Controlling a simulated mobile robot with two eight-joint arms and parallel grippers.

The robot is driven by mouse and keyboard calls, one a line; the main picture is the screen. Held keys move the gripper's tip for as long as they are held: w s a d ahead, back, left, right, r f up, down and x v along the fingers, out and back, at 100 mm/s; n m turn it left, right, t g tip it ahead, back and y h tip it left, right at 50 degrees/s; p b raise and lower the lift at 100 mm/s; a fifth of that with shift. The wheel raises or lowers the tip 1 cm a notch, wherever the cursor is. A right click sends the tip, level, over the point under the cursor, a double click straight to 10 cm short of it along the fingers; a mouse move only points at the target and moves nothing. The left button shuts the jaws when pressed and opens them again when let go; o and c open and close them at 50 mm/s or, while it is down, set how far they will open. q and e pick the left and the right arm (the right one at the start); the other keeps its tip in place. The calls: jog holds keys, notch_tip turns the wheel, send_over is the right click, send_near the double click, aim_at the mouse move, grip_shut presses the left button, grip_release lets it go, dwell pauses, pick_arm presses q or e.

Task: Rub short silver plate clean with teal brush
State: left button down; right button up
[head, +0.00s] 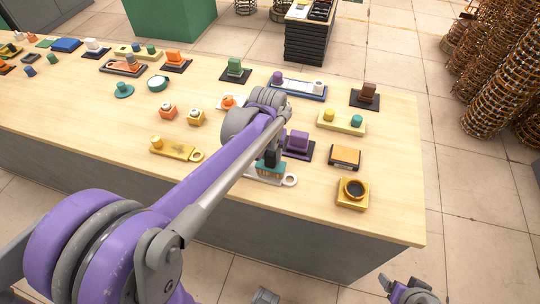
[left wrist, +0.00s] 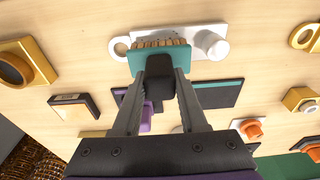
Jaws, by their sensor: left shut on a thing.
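The short silver plate (head: 276,179) lies near the table's front edge, its ring end to the right in the head view. In the left wrist view the plate (left wrist: 203,54) shows pale, with a ring at its left and a round knob at its right. My left gripper (left wrist: 160,82) is shut on the dark grip of the teal brush (left wrist: 146,58). The brush (head: 270,167) is over the plate with its bristles toward it; they appear to meet its surface. Part of the plate is hidden by the brush and arm. My right gripper (head: 410,291) is off the table at lower right, its opening unclear.
A purple block on a dark base (head: 298,141) stands just behind the plate. A yellow ringed plate (head: 175,150) is left. Bare wood lies between them.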

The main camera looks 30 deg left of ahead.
pick_arm(q)
jog(key=shift+w, duration=0.2)
jog(key=shift+s, duration=0.1)
jog(key=shift+s+d, duration=0.25)
jog(key=shift+s, duration=0.9)
jog(key=shift+w, duration=0.2)
jog(key=shift+w+a+f, duration=0.1)
jog(key=shift+w+a, duration=0.05)
jog(key=shift+w, duration=0.35)
jog(key=shift+w+a+f, duration=0.1)
jog(key=shift+w, duration=0.4)
